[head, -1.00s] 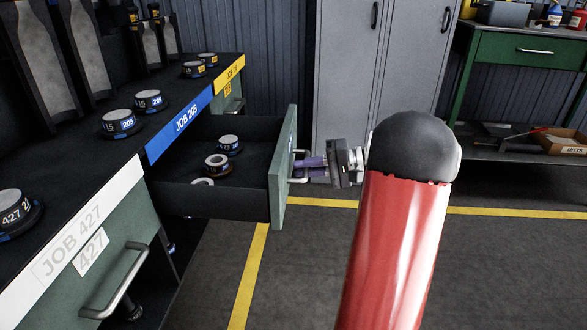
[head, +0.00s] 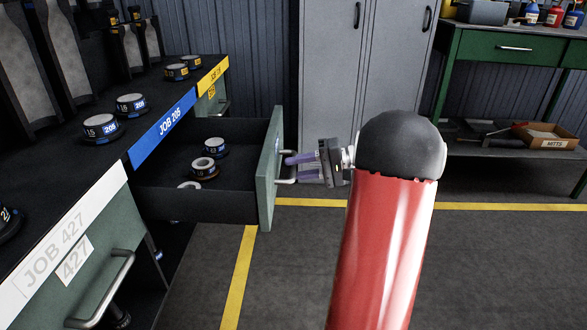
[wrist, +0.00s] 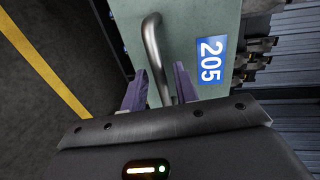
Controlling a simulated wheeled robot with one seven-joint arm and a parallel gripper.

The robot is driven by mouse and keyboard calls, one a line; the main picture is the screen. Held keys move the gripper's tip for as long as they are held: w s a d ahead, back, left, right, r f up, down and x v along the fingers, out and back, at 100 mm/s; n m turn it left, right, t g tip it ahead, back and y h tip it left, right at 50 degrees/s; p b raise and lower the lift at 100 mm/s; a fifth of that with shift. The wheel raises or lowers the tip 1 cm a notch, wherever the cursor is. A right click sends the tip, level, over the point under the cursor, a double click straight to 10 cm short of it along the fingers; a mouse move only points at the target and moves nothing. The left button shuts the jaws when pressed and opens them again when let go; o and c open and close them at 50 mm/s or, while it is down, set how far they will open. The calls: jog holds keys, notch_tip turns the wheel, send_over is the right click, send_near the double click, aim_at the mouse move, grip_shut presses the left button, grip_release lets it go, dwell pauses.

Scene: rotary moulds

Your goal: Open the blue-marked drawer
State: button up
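The blue-marked drawer (head: 268,185) stands pulled well out under the blue JOB 205 strip (head: 162,127). Its green front carries a blue 205 label (wrist: 210,60) in the wrist view. Its metal bar handle (wrist: 154,42) runs between the two purple fingers of my gripper (wrist: 160,78). In the head view my gripper (head: 290,168) is at the drawer's outer face, its fingers spread apart at the handle. The wrist view shows gaps beside the bar, so the gripper is open around it. Part of the handle is hidden by the gripper.
Inside the drawer lie several round parts (head: 204,168). The closed white-marked drawer (head: 85,290) is nearer, with its handle sticking out. A grey locker (head: 345,85) and a green bench (head: 490,45) stand behind. The floor to the right is clear.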

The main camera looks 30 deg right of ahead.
jog(key=v, duration=0.6)
jog(key=shift+d, duration=0.2)
jog(key=shift+s, duration=0.1)
